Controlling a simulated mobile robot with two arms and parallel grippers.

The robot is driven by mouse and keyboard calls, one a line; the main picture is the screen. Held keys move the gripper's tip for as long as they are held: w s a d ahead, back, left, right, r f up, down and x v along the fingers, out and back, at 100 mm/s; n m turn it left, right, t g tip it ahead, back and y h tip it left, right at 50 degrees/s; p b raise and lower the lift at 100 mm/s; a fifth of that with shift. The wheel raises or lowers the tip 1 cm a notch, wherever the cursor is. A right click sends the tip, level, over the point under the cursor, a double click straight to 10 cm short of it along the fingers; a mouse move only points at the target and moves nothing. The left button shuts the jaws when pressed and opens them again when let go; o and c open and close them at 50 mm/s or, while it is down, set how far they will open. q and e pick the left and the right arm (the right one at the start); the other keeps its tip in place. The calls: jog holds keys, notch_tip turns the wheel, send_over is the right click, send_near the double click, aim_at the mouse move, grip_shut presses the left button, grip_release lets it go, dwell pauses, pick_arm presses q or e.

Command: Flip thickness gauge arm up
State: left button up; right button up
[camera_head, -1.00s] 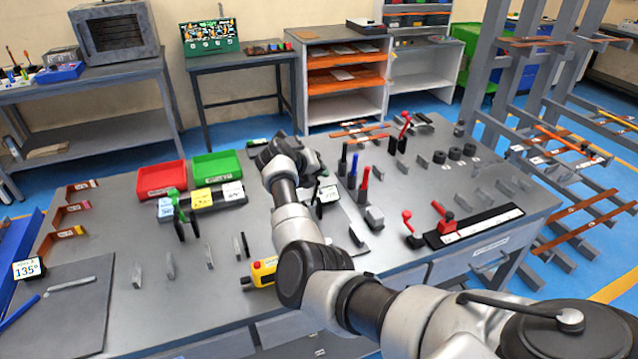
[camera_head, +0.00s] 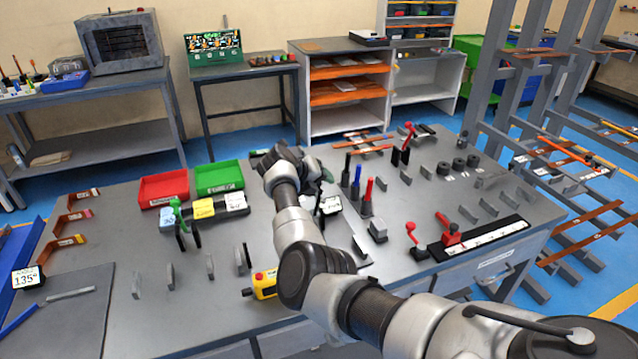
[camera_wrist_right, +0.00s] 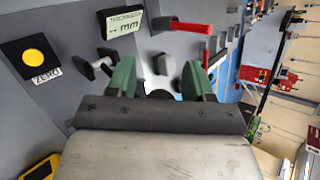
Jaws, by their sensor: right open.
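The thickness gauge's display (camera_head: 329,204) stands just right of my right forearm in the head view. In the wrist view the display (camera_wrist_right: 122,22), lettered for thickness in mm, is at the top left. A small grey and dark fitting (camera_wrist_right: 96,64) lies below it, close to the left finger; I cannot tell whether it is the gauge arm. My right gripper (camera_wrist_right: 160,80) has its green fingers apart, with nothing seen held between them. In the head view this gripper (camera_head: 312,170) is over the bench, mostly hidden by my own wrist. My left gripper is not in view.
A lever with a red handle (camera_wrist_right: 185,25) and a grey block (camera_wrist_right: 160,65) are near the fingers. A yellow ZERO button (camera_wrist_right: 33,55) is at the left. Upright coloured handles (camera_head: 367,190) stand right of my arm; red (camera_head: 163,188) and green (camera_head: 219,177) bins stand left.

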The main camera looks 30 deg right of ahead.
jog(key=b+v, duration=0.2)
jog(key=v, duration=0.8)
jog(key=shift+a+r, duration=0.3)
jog(key=shift+r, duration=0.05)
